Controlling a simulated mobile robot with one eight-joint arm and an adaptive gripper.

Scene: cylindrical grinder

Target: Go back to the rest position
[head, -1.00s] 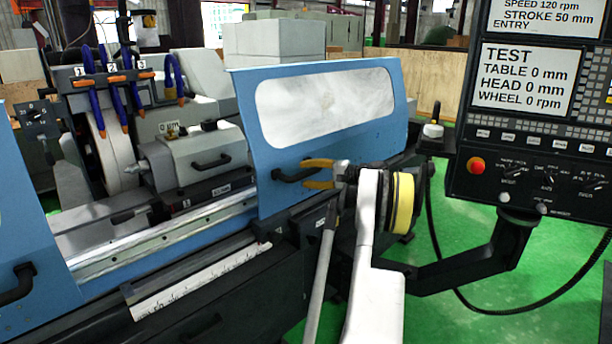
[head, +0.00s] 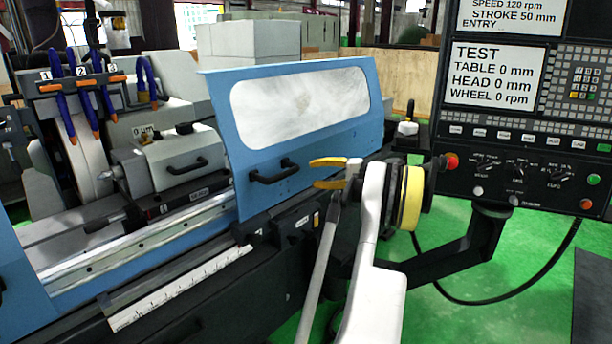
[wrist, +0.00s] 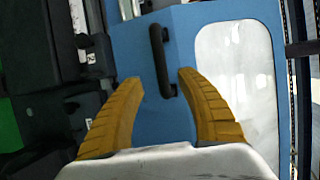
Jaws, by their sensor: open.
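My gripper (head: 315,173) has yellow fingers that are open and empty. In the head view it is in front of the grinder's blue right door (head: 225,115), to the right of the door's black handle (head: 273,171). A gap shows between the fingertips and the handle. In the wrist view, my gripper (wrist: 160,83) has its fingers spread wide, and the black handle (wrist: 162,62) stands between and beyond them on the blue door (wrist: 190,30). Nothing is held.
The control panel (head: 530,110) with its screens and red stop button (head: 452,160) stands close on the right. The grinding wheel (head: 82,150) and machine bed show on the left between the blue doors.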

